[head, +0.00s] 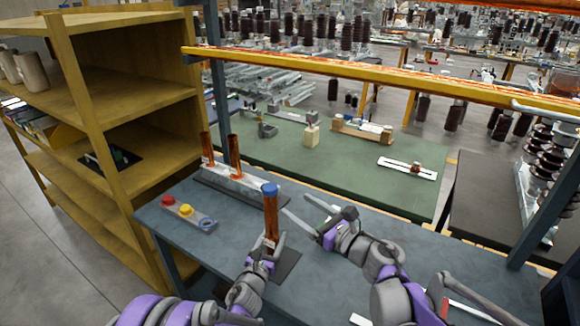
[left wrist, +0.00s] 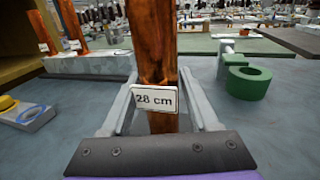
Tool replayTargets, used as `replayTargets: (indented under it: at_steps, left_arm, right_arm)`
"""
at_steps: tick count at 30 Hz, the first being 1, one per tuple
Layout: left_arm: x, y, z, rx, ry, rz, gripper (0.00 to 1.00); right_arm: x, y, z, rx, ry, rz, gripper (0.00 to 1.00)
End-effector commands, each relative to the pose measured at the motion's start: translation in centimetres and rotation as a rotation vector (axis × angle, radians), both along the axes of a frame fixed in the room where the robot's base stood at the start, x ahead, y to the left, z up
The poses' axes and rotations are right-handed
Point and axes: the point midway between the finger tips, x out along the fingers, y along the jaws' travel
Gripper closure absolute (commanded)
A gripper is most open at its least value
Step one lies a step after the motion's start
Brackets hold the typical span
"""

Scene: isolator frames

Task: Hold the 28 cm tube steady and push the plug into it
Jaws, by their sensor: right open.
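The 28 cm tube (head: 270,222) is copper-brown and stands upright on a dark mat on the grey bench. The left wrist view shows its white "28 cm" label (left wrist: 155,99) and brown wall (left wrist: 154,40). A blue plug (head: 270,189) sits at its top; how deep it is in cannot be told. My left gripper (head: 268,243) is shut on the tube's lower part, with fingers on both sides (left wrist: 158,85). My right gripper (head: 300,222) is open and empty, right of the tube, below the plug's height, its fingers pointing toward the tube.
A plug tray (head: 188,214) with a red plug, a yellow plug and a blue ring lies left. Behind it, brown tubes (head: 235,157) stand in a pale rack. A green ring (left wrist: 248,85) lies right of the tube in the wrist view. A yellow shelf (head: 95,130) stands left.

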Motion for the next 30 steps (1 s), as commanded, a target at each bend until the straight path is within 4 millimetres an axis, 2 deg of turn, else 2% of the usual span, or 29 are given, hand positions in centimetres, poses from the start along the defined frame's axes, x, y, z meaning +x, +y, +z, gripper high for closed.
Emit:
replayTargets:
  at_steps: [1,3,14,17,30]
  left_arm:
    - [0.0,0.0,0.0,0.000,0.000,0.000,0.29]
    - [0.0,0.0,0.0,0.000,0.000,0.000,0.17]
    - [-0.4,0.2,0.0,0.000,0.000,0.000,0.17]
    - [-1.5,0.6,0.0,0.002,-0.001,0.000,0.17]
    - [-9.6,3.7,0.0,0.000,0.000,0.000,0.17]
  right_arm:
    - [0.0,0.0,0.0,0.000,0.000,0.000,0.15]
    - [0.0,0.0,0.0,0.000,0.000,0.000,0.15]
    - [0.0,0.0,0.0,0.000,0.000,0.000,0.15]
    - [0.0,0.0,0.0,0.000,0.000,0.000,0.15]
    - [0.0,0.0,0.0,0.000,0.000,0.000,0.15]
